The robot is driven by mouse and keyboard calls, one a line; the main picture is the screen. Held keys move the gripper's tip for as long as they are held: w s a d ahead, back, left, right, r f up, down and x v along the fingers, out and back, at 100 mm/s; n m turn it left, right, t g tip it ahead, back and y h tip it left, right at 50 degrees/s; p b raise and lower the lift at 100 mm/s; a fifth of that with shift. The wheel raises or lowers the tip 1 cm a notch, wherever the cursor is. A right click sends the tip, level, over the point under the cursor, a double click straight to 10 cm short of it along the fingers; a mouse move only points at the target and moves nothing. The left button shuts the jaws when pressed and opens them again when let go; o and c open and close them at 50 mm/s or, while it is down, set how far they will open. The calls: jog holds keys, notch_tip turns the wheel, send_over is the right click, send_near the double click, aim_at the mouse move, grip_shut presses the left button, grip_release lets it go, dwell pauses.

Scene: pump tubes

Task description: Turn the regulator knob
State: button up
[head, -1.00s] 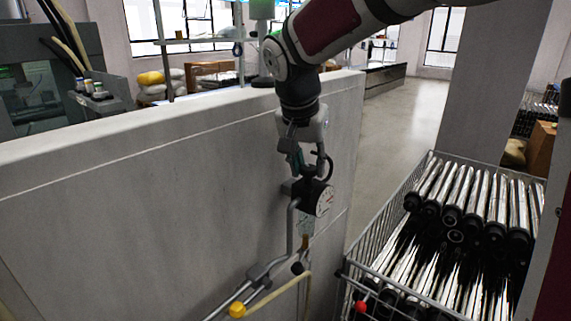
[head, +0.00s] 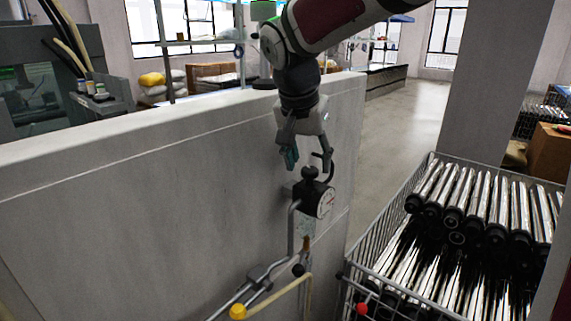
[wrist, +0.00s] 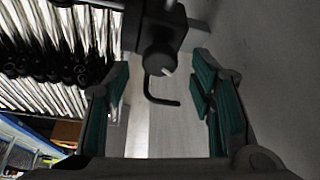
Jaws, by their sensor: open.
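The regulator (head: 314,198) is a dark body with a white-faced gauge (head: 326,203), mounted on the grey wall panel. Its black knob (head: 310,173) points up on top. My gripper (head: 307,162) points down just above the knob, with its fingers spread apart and empty. In the wrist view the knob (wrist: 159,62) lies between and beyond the two teal-padded fingers of my gripper (wrist: 160,92), apart from both. A dark hooked rod (wrist: 165,101) shows beside the knob there.
A wire cage (head: 392,220) full of shiny metal tubes stands to the right of the panel. The grey wall panel (head: 150,210) fills the left. Open floor (head: 400,120) lies behind.

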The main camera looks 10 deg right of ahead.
jog(key=v, duration=1)
jog(key=s+d+f+n+y, duration=0.1)
jog(key=s+f+n, duration=0.3)
jog(key=s, duration=0.7)
jog(key=s+d+f+n+t+y, duration=0.1)
jog(key=s+d+f+n, duration=0.1)
jog(key=s+f, duration=0.7)
jog(key=s+n, duration=0.1)
jog(key=s, duration=0.1)
jog(key=shift+s+d+n+t+y, duration=0.25)
jog(key=shift+s+n+t+y, duration=0.05)
jog(key=shift+s+n+y, duration=0.1)
